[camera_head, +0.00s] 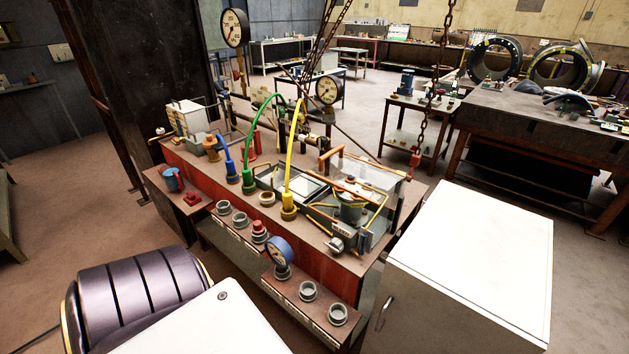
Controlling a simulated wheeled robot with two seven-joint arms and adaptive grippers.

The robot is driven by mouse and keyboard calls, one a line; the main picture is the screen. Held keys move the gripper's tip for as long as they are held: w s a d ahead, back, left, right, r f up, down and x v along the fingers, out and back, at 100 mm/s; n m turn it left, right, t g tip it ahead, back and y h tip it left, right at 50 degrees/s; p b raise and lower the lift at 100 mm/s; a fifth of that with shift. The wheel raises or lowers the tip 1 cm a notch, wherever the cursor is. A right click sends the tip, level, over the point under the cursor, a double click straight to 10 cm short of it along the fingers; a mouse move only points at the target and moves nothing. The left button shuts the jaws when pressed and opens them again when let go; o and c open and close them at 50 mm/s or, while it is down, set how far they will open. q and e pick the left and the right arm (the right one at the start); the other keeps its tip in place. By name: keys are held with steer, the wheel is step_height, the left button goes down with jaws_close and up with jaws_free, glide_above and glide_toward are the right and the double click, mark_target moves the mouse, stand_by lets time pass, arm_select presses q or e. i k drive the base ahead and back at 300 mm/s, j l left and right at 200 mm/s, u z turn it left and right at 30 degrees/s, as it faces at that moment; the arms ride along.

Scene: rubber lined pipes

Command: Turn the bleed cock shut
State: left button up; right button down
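The red bench (300,254) stands in front of me with hoses, gauges and fittings on it. I cannot tell for sure which fitting is the bleed cock. A small red handle (192,198) sits on the low left shelf beside a blue cup-like part (172,180). A small metal fitting (335,244) sits near the bench's front right. A blue-rimmed gauge (280,252) stands upright on the front ledge. Whether any valve is open or shut is too small to tell. Neither of my grippers is in view.
Blue, green (249,150) and yellow hoses (295,140) arch above the bench. Several grey sockets line its front ledge. A white cabinet (470,250) stands close at the right. Bare floor (60,200) lies to the left.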

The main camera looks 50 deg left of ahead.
mark_target(335, 245)
steer(key=i+l+u, duration=0.1)
steer(key=u, duration=0.35)
steer(key=l+u, duration=0.25)
steer(key=u, duration=0.2)
steer(key=i+l+u, duration=0.1)
steer(key=l+u, duration=0.55)
steer(key=u, duration=0.15)
steer(key=l+u, duration=0.4)
steer(key=i, duration=0.05)
